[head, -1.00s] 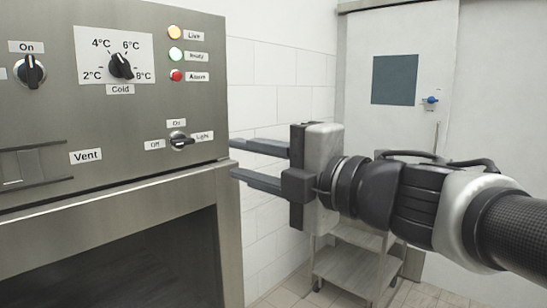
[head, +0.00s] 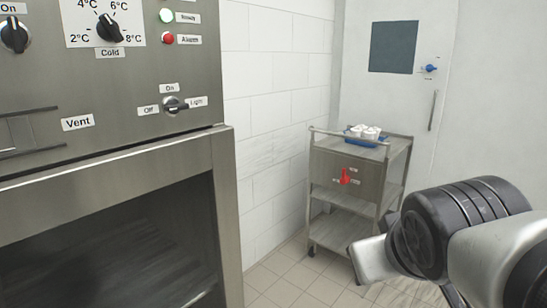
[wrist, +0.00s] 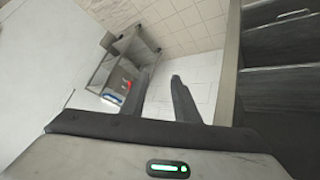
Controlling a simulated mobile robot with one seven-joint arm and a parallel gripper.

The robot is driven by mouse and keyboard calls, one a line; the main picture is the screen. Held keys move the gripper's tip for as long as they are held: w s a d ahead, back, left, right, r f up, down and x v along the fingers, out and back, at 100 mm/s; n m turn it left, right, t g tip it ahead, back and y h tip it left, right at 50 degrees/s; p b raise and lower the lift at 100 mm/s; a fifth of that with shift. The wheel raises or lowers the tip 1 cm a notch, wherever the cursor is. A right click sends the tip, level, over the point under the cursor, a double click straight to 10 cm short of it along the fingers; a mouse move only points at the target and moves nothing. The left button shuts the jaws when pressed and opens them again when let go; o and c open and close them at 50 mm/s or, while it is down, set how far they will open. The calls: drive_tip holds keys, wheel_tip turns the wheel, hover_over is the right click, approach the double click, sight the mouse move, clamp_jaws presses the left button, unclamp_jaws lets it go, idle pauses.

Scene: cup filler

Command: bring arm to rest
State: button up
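My arm (head: 450,230) is folded low at the right of the head view, its end pointing down. The pale gripper body (head: 370,262) shows there in part; its fingers are hidden or out of the frame. In the wrist view my gripper (wrist: 162,76) has two dark fingers apart with nothing between them. They are clear of the machine and the cart.
A steel machine (head: 110,145) with knobs, lamps and an open dark bay fills the left. A door (head: 440,50) stands behind. Tiled floor is free between.

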drive_tip(key=s+a+f+m+g+y, duration=0.1)
drive_tip(key=s+a+f+m+g, duration=0.15)
drive_tip(key=s+f, duration=0.35)
wheel_tip(320, 180, up, 17)
drive_tip(key=p, duration=1.5)
drive_tip(key=shift+a+p, duration=0.25)
drive_tip(key=shift+p, duration=0.05)
